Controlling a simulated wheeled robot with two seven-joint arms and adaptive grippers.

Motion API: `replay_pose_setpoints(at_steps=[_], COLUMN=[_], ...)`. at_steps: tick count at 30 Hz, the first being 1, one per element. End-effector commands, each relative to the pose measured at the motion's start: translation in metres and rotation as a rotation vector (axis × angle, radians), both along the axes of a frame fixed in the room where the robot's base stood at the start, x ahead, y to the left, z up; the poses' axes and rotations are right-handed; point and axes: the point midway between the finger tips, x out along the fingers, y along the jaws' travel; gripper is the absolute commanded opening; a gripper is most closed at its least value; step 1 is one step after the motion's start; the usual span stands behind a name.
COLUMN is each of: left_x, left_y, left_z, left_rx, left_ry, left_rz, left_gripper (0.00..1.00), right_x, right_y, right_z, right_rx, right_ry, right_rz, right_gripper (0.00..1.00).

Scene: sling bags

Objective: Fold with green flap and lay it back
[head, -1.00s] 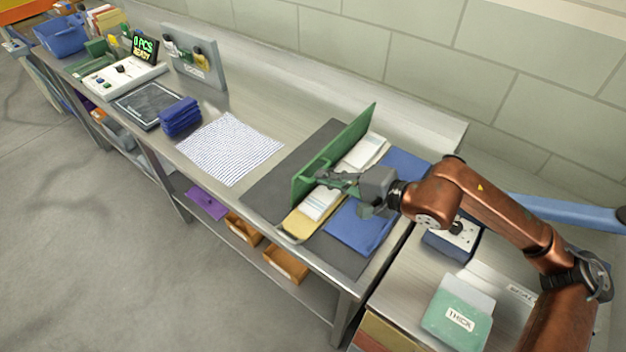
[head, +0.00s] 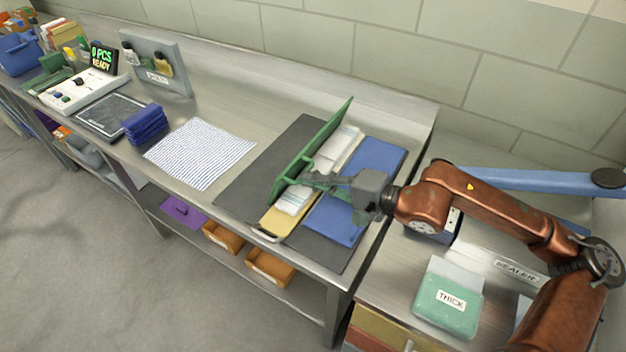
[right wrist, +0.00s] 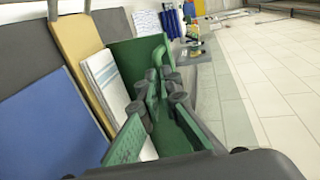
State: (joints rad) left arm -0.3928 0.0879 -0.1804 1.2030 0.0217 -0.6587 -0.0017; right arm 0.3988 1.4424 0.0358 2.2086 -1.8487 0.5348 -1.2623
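The green flap (head: 312,147) stands steeply on edge along the left side of the tan board (head: 282,212). White folded sheets (head: 338,149) lie on the board to the right of the flap, partly hidden by my gripper. My right gripper (head: 306,180) reaches in from the right over the sheets to the flap's handle. In the right wrist view the fingers (right wrist: 164,92) close around the handle of the green flap (right wrist: 128,55), though the contact is partly hidden. My left gripper is not in view.
A dark mat (head: 253,180) lies left of the flap and a blue panel (head: 376,165) lies right of the board. A striped sheet (head: 200,153) and a folded blue stack (head: 145,125) are further left. A green THICK bag (head: 448,298) lies on the right table.

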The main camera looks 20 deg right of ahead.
Motion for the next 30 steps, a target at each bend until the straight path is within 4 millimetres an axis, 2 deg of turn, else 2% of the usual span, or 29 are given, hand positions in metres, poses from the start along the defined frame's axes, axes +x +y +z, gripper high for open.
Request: replay_pose_setpoints(at_steps=[1, 10, 12, 20, 30], left_x=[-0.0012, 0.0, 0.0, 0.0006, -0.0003], left_y=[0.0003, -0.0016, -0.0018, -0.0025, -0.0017], left_z=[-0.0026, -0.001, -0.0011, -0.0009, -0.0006], left_rx=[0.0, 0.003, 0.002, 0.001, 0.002], left_ry=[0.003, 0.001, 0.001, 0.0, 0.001], left_rz=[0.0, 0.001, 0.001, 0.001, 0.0], left_gripper=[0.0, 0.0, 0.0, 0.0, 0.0], right_x=[-0.0033, -0.0034, -0.0035, -0.0044, -0.0041], right_y=[0.0002, 0.0012, 0.0014, -0.0024, -0.0058], right_z=[-0.0281, -0.0273, -0.0272, -0.0271, -0.0267], right_rx=[-0.019, -0.02, -0.02, -0.017, -0.014], right_ry=[0.051, 0.051, 0.051, 0.052, 0.051], right_rz=[0.0, 0.0, 0.0, -0.002, -0.006], right_gripper=[0.0, 0.0, 0.08, 0.25, 0.26])
